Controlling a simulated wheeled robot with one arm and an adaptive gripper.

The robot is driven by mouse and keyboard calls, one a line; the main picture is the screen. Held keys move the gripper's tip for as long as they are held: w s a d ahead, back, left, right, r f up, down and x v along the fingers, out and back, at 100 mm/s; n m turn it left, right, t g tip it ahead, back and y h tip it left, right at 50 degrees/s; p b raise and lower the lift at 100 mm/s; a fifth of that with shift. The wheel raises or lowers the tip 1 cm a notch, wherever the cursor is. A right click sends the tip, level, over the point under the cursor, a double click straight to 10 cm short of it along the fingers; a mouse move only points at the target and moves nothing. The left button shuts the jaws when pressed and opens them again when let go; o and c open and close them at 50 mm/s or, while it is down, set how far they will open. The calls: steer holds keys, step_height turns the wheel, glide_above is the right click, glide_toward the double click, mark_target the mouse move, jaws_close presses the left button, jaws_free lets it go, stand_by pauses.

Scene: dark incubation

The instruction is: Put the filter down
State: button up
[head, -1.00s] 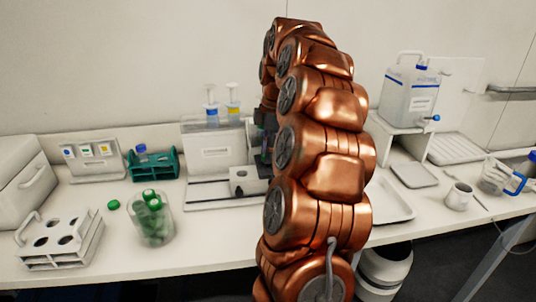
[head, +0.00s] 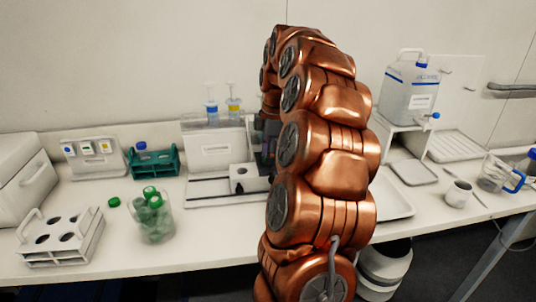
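My copper arm fills the middle of the head view and hides most of my gripper (head: 264,150). Only a dark sliver of the gripper shows left of the arm, low at the right end of the white syringe stand (head: 215,152). I cannot see its fingertips or whether it holds anything. I cannot make out a filter for certain. Two syringes, one with a blue part (head: 211,110) and one with a yellow part (head: 234,107), stand upright at the top of the stand. A small white block with a hole (head: 243,180) sits beside the gripper, on the stand's base.
A green rack (head: 153,163), a glass jar with green caps (head: 152,218) and a white tube rack (head: 60,237) stand to the left. A white tray (head: 395,207), a blue-tapped carboy (head: 409,95) and a mug (head: 458,193) are to the right. The bench front is partly clear.

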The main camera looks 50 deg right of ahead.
steer(key=shift+f, duration=0.3)
steer(key=shift+d+r, duration=0.1)
steer(key=shift+r, duration=0.6)
steer(key=r, duration=0.4)
steer(key=r+b, duration=0.1)
steer(key=r, duration=0.1)
steer(key=shift+s+d+r, duration=0.2)
steer(key=shift+d+r, duration=0.05)
steer(key=shift+d, duration=0.05)
steer(key=r+p, duration=0.4)
steer(key=r, duration=0.1)
steer(key=shift+s+d+r, duration=0.1)
steer(key=shift+s+d, duration=0.1)
steer(key=shift+d, duration=0.05)
steer(key=shift+a, duration=0.15)
